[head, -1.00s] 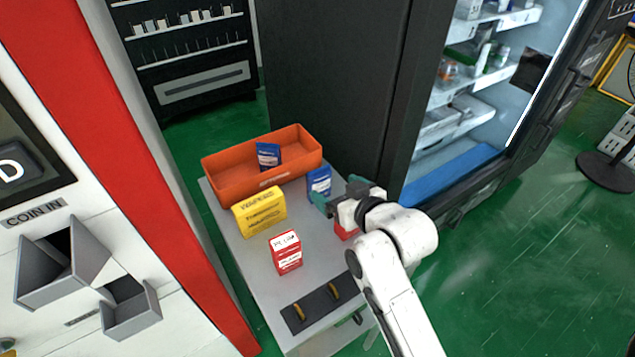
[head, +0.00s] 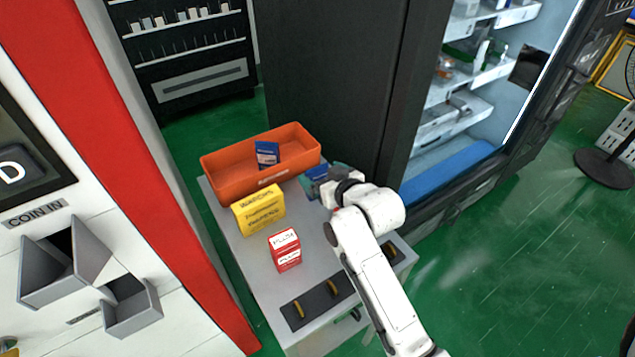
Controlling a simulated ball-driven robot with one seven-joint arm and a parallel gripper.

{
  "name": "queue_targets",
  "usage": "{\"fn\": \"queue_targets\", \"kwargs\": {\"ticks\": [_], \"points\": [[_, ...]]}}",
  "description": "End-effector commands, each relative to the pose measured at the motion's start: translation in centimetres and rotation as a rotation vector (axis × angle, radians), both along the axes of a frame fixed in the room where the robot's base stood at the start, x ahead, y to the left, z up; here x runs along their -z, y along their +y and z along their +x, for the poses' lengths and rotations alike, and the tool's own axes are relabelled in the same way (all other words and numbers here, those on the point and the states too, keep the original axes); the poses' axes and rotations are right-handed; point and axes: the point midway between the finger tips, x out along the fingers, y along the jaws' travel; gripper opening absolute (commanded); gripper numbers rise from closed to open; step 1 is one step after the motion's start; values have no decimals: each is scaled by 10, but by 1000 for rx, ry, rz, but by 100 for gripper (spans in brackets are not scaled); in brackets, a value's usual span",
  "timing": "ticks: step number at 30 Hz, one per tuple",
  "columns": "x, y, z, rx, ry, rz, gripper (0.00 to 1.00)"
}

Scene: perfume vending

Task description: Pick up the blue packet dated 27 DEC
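One blue packet (head: 267,154) stands inside the orange tray, leaning a little. A second blue packet (head: 317,172) is on the grey table to the right of the tray, partly hidden by my gripper. The dates on both are too small to read. My gripper (head: 318,188) is at the second packet, its fingers around or just in front of it. My wrist hides most of the fingers, so I cannot tell whether they are open or shut.
The orange tray (head: 221,186) sits at the table's back. A yellow box (head: 259,211) and a red-and-white box (head: 285,250) stand on the grey table (head: 250,260). A dark strip with yellow pieces (head: 312,304) lies at the front. A black cabinet (head: 335,80) rises behind.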

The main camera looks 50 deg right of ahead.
Motion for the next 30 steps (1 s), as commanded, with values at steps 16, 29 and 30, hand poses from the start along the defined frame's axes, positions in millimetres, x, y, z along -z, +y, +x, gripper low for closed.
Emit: {"fn": "queue_targets", "kwargs": {"ticks": [16, 29, 30], "points": [[0, 0, 0, 0, 0, 0, 34], [-7, 0, 0, 0, -3, -1, 29], [-9, 0, 0, 0, -3, -1, 29]]}}
